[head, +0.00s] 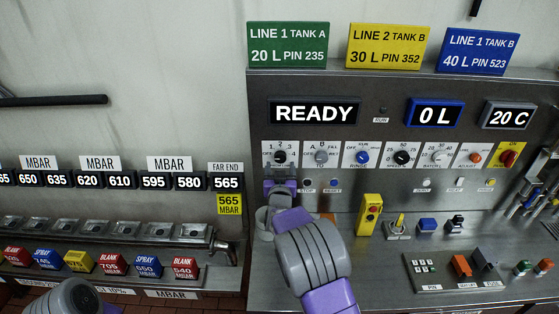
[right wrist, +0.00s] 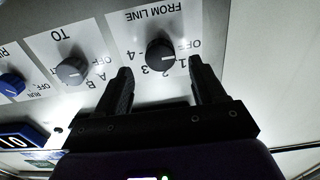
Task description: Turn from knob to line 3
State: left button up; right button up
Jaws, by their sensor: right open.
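The FROM LINE knob (right wrist: 160,55) is black and round, on a white plate; the wrist picture is upside down. Its white mark points right in that view, towards the OFF and 1 side; I cannot tell exactly which. The knob also shows in the head view (head: 280,157), just above my right gripper (head: 281,186). In the right wrist view my right gripper (right wrist: 161,75) is open, its two dark fingertips apart on either side below the knob. Nothing is between the fingers. My left gripper is not in view.
The TO knob (right wrist: 71,71) sits beside the FROM LINE knob. The display reads READY (head: 314,113). More knobs and buttons line the panel to the right. A yellow switch box (head: 369,214) stands on the ledge right of my right arm.

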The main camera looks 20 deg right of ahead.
aim_at(280, 160)
jog(key=shift+x, duration=2.45)
jog(key=shift+f, duration=0.1)
